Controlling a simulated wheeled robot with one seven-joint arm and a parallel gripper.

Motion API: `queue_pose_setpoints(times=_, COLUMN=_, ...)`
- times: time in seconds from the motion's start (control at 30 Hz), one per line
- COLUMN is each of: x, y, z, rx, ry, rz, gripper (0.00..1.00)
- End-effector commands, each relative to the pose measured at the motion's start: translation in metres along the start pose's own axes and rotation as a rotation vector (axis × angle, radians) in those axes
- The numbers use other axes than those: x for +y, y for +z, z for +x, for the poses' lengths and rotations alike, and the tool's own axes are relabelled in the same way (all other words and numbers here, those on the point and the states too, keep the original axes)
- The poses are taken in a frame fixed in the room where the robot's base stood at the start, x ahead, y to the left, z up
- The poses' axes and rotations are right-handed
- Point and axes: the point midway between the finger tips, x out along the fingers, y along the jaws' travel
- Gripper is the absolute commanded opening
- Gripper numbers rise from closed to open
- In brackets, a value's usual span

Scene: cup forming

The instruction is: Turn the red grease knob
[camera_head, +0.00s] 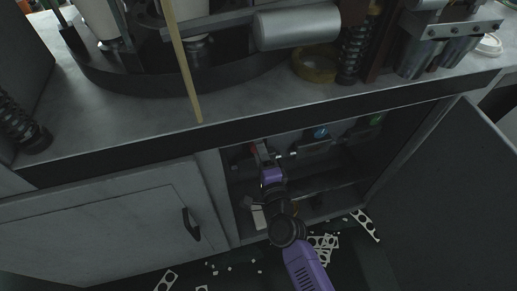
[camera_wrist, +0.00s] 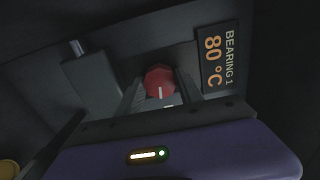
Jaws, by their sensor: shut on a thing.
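The red grease knob (camera_wrist: 158,80) shows in the middle of the wrist view, with a pale mark on its face. My gripper (camera_wrist: 160,92) has one finger on each side of it and is shut on it. In the head view my gripper (camera_head: 263,152) reaches into the open cabinet below the worktop. There the knob is mostly hidden by my gripper, with only a small reddish patch showing.
A sign (camera_wrist: 217,57) reading "BEARING 1 80 °C" is right of the knob. A blue part (camera_head: 320,132) and a green part (camera_head: 376,118) sit further right in the cabinet. The open door (camera_head: 450,190) stands at right, the closed door (camera_head: 110,225) at left. Punched scraps (camera_head: 322,246) litter the floor.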

Motion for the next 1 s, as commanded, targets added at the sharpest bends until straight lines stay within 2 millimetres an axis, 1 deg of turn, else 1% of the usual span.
queue_pose_setpoints(times=0.17, x=0.001, y=-0.002, z=-0.001, rx=0.003, ry=0.002, rz=-0.001, gripper=0.03)
queue_pose_setpoints(times=0.2, x=0.001, y=-0.002, z=-0.001, rx=0.003, ry=0.002, rz=-0.001, gripper=0.51)
queue_pose_setpoints(times=0.27, x=0.001, y=-0.001, z=0.0, rx=0.002, ry=0.001, rz=-0.001, gripper=0.63)
queue_pose_setpoints(times=0.3, x=0.001, y=-0.001, z=0.0, rx=0.002, ry=0.001, rz=-0.001, gripper=0.65)
queue_pose_setpoints(times=0.57, x=0.001, y=-0.001, z=0.0, rx=0.001, ry=0.001, rz=-0.001, gripper=0.65)
queue_pose_setpoints(times=0.67, x=0.001, y=0.0, z=-0.004, rx=0.001, ry=0.001, rz=-0.001, gripper=0.65)
queue_pose_setpoints(times=0.77, x=0.002, y=0.0, z=-0.015, rx=0.001, ry=0.003, rz=0.0, gripper=0.65)
queue_pose_setpoints(times=1.0, x=0.002, y=-0.001, z=-0.053, rx=0.001, ry=0.003, rz=-0.001, gripper=0.65)
